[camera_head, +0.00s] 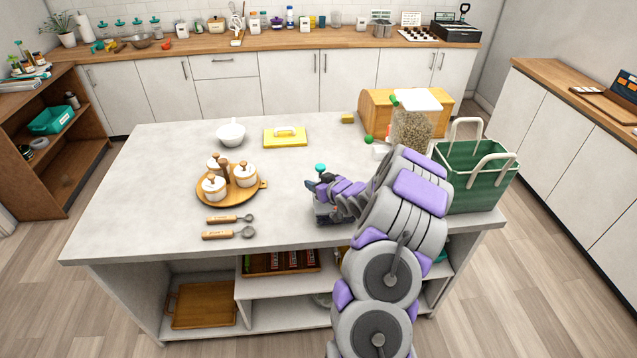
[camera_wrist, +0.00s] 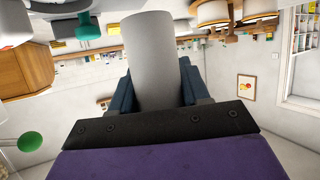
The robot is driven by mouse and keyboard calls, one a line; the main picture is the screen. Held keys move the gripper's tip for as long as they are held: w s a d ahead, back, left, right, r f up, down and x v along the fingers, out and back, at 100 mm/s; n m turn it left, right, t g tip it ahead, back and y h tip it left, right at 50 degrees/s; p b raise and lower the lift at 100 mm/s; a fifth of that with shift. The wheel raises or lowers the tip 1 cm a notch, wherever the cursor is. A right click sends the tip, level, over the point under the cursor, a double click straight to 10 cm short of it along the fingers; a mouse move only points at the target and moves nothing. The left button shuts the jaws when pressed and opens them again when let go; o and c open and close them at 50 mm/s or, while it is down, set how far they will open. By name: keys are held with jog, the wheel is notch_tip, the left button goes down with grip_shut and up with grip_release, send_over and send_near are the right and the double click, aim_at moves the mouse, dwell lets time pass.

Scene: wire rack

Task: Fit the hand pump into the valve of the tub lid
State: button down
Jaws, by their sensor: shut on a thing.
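My gripper (camera_head: 316,187) is over the front half of the grey island top, seen partly from behind my arm. In the wrist view it (camera_wrist: 152,88) is shut on a pale grey-white cylinder (camera_wrist: 152,45), which looks like the body of the hand pump. A teal knob (camera_head: 320,168) shows just above the fingers in the head view and appears to be the pump's handle. A low dark-grey shape (camera_head: 322,211) sits under the gripper and may be the tub; my arm hides much of it. I cannot make out the lid's valve, or whether the pump touches it.
A wooden tray of lidded pots (camera_head: 228,190) and two wooden-handled scoops (camera_head: 229,219) lie to the left. A green basket (camera_head: 470,185) and a filled jar (camera_head: 411,130) stand right. Mid-island is clear.

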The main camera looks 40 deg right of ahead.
jog(key=shift+d+f, duration=0.3)
jog(key=shift+d, duration=0.65)
jog(key=shift+d+f, duration=0.25)
jog(key=shift+d, duration=0.7)
jog(key=shift+a+r+p, duration=0.15)
jog(key=shift+a+p, duration=0.25)
jog(key=shift+a, duration=0.7)
jog(key=shift+d+f, duration=0.2)
jog(key=shift+d, duration=0.45)
jog(key=shift+d+f, duration=0.2)
jog(key=shift+d, duration=0.4)
jog(key=shift+a+r, duration=0.25)
jog(key=shift+a, duration=0.9)
jog(key=shift+a+b, duration=0.1)
jog(key=shift+b, duration=0.25)
jog(key=shift+d, duration=0.45)
jog(key=shift+a+r+b, duration=0.25)
jog(key=shift+a+b, duration=0.3)
jog(key=shift+a, duration=0.55)
jog(key=shift+d+f, duration=0.15)
jog(key=shift+d, duration=0.45)
